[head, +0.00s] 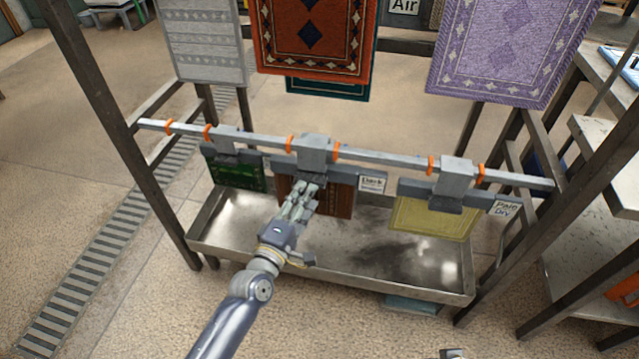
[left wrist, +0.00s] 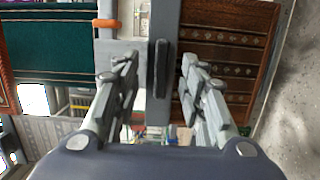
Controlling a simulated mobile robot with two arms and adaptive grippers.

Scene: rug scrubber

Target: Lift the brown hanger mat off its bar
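The brown hanger mat (head: 335,200) hangs in the middle of the low metal bar (head: 385,158), under a grey hanger hook (head: 314,152). My left gripper (head: 303,190) is in front of the hanger and hides part of the mat. In the left wrist view, the brown mat (left wrist: 222,62) is at the right. The left gripper (left wrist: 160,85) is open there, with a grey hanger part (left wrist: 162,65) in line between its fingers. Contact cannot be told. A small piece of what seems my right gripper (head: 452,353) shows at the bottom edge; its fingers cannot be made out.
A green mat (head: 236,177) hangs to the left and a yellow mat (head: 430,218) to the right on the same bar. Orange rings (head: 336,150) flank the hangers. A metal tray (head: 365,275) lies below. Larger rugs (head: 314,40) hang above. Rack posts (head: 118,135) stand at both sides.

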